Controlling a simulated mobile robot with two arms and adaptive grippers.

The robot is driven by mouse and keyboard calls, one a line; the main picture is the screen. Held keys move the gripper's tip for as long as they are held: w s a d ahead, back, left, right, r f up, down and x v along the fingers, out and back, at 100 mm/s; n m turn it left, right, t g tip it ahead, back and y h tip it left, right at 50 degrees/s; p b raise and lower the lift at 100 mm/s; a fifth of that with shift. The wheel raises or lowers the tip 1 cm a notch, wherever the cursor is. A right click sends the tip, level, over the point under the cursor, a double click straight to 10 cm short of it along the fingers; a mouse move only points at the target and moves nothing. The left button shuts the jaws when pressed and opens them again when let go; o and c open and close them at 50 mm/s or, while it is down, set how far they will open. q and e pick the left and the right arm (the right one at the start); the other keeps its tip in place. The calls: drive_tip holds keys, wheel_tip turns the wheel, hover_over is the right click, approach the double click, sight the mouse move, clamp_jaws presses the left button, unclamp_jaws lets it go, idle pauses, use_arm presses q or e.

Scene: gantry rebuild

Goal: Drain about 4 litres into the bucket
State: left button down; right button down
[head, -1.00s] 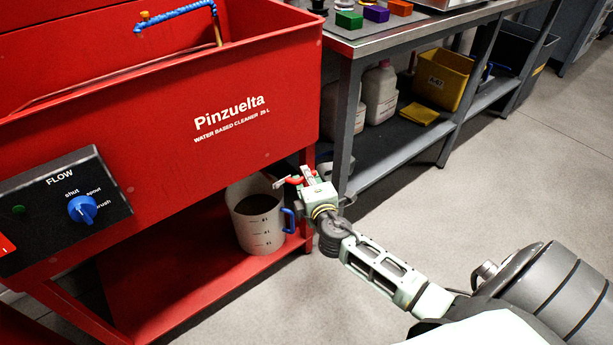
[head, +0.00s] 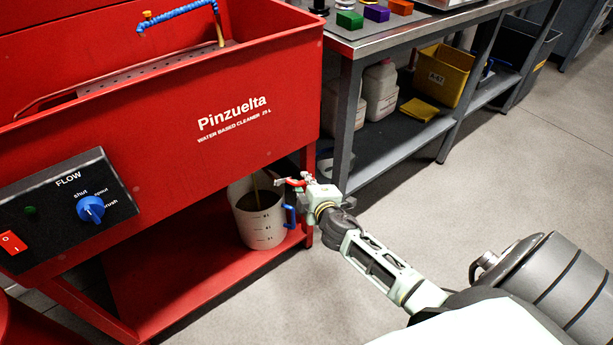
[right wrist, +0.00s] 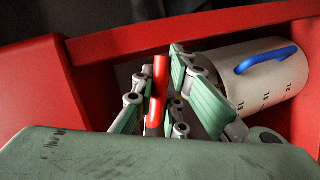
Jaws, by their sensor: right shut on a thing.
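The white bucket (head: 263,227) with a blue handle stands upright on the red lower shelf under the washer tank (head: 250,90). The level marks are too small to read surely. My right gripper (head: 303,181) is beside the bucket, shut on a red lever (head: 288,182) under the tank's corner. In the right wrist view the red lever (right wrist: 157,88) stands between the fingers, with the bucket (right wrist: 262,85) to the right. My left gripper is out of view.
A flow panel with a blue knob (head: 91,209) and a red switch (head: 12,243) is on the tank's left front. A grey bench (head: 345,130) with jugs (head: 380,90) and a yellow bin (head: 443,75) stands behind.

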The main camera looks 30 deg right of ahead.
drive_tip(key=shift+f, duration=0.1)
drive_tip(key=c, duration=1.8)
unclamp_jaws()
drive_tip(key=shift+o, duration=0.2)
drive_tip(key=shift+s, duration=0.1)
drive_tip(key=v, duration=1.2)
